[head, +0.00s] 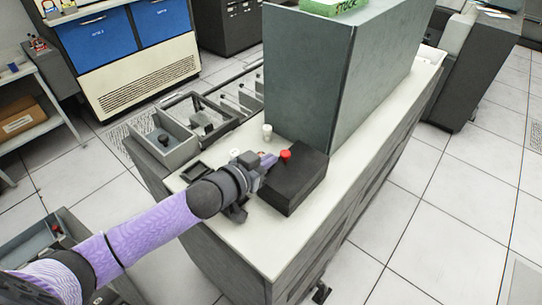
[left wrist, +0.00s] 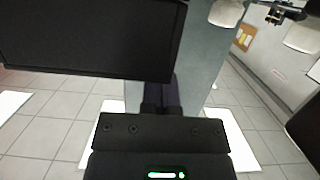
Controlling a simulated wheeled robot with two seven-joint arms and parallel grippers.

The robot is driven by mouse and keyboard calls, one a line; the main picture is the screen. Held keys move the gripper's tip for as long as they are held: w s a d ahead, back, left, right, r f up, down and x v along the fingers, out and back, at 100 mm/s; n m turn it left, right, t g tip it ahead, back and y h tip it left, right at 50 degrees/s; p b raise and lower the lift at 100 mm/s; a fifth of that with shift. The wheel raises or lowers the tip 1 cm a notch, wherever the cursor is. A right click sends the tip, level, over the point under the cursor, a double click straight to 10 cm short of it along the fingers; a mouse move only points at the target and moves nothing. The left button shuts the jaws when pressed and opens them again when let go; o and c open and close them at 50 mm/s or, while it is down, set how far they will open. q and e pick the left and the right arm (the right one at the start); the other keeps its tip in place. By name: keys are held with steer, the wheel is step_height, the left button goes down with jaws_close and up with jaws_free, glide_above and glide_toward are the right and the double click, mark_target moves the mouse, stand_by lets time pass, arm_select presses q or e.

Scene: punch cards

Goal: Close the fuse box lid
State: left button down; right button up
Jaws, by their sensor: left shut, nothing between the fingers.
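A black box (head: 300,178) sits on the white counter top, and its upper face looks flat and closed in the head view. It may be the fuse box; I see no label or separate raised lid on it. A red knob or button (head: 285,155) shows at its far left edge. My left gripper (head: 266,163) is shut and empty at the left side of the box, close to the red knob; contact is not clear. In the left wrist view a dark flat panel (left wrist: 90,38) fills the upper left, beyond the gripper fingers (left wrist: 162,95). My right gripper is not in view.
A tall grey cabinet (head: 330,75) stands on the counter (head: 262,235) behind the box. An open grey box with a black knob (head: 163,138) and a frame of equipment lie farther left. The counter's front corner is clear.

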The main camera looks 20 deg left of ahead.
arm_select(q)
steer(key=shift+s+f, duration=0.1)
steer(key=shift+f, duration=0.2)
